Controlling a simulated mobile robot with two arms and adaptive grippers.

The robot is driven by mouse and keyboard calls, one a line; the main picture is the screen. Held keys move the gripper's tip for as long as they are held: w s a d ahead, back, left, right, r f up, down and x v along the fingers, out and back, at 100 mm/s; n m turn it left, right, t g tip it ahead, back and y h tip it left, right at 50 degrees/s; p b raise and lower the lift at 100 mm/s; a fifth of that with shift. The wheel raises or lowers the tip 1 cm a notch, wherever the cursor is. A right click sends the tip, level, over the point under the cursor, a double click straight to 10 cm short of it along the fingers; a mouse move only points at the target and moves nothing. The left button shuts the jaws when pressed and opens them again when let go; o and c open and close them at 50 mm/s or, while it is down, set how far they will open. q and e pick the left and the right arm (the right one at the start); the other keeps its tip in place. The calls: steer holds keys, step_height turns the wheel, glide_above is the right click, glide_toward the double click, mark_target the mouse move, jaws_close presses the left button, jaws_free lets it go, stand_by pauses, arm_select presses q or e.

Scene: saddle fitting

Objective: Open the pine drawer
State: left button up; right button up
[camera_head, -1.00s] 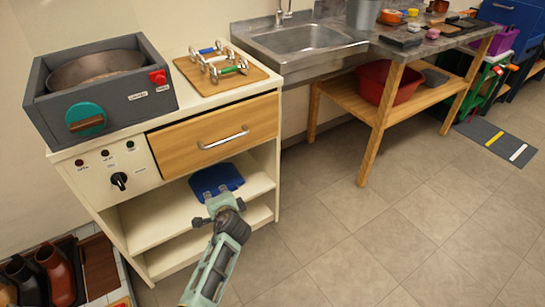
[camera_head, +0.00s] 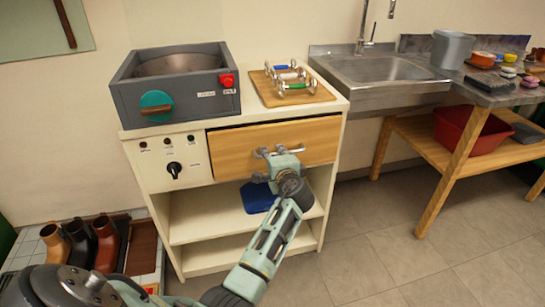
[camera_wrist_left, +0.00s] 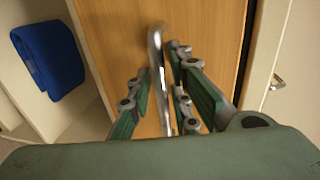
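In the left wrist view, the pine front (camera_wrist_left: 215,35) fills the middle and the handle (camera_wrist_left: 156,48) runs between the two fingers of the left gripper (camera_wrist_left: 158,80). The fingers are apart, one on each side of the bar, with a gap visible on the left. My right gripper is not in view.
A blue folded cloth (camera_head: 257,198) lies on the open shelf below the drawer. Boots (camera_head: 80,243) stand at lower left. The floor at right is clear.

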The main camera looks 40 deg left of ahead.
arm_select(q)
jaws_close()
stand_by(0.6)
